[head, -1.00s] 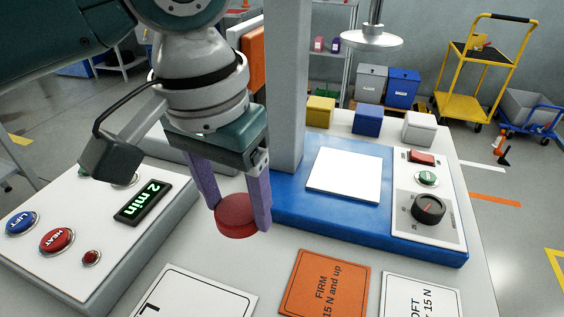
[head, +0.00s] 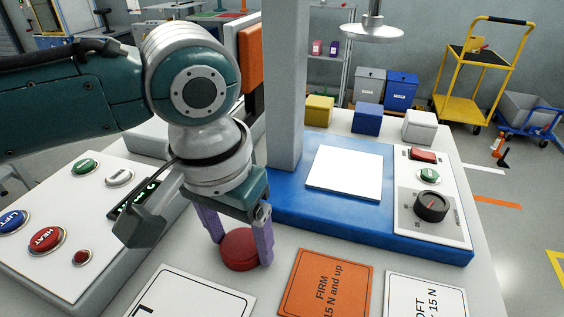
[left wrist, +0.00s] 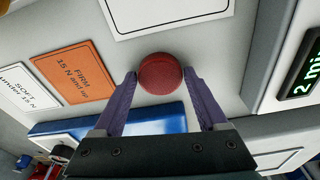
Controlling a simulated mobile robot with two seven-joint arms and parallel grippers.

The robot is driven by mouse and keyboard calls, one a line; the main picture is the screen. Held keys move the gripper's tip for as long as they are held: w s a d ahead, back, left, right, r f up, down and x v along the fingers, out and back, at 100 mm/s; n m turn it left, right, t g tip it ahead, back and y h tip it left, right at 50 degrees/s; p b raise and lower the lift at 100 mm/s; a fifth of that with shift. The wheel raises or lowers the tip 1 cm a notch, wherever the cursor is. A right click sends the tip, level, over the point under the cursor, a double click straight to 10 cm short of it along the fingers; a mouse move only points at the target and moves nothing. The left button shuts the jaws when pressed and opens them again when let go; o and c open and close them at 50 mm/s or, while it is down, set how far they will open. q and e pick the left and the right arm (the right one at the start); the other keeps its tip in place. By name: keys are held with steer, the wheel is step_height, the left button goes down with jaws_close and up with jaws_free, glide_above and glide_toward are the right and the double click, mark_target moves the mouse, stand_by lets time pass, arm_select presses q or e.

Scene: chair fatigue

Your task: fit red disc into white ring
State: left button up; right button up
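The red disc (head: 239,250) sits between the two purple fingers of my left gripper (head: 240,252), low over the light table in front of the blue base. The left wrist view shows the disc (left wrist: 161,74) between the fingertips (left wrist: 160,73), one on each side, and the gripper looks shut on it. I cannot tell whether the disc touches the table. I see no white ring in either view. My right gripper is not in view.
A button panel (head: 60,275) stands at the left. The blue base (head: 345,235) carries a white square plate (head: 345,172), a grey column (head: 286,90) and a dial panel (head: 432,225). An orange FIRM card (head: 325,283) and white cards lie at the front. Small boxes stand behind.

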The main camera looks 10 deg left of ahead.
arm_select(q)
steer(key=o, duration=0.3)
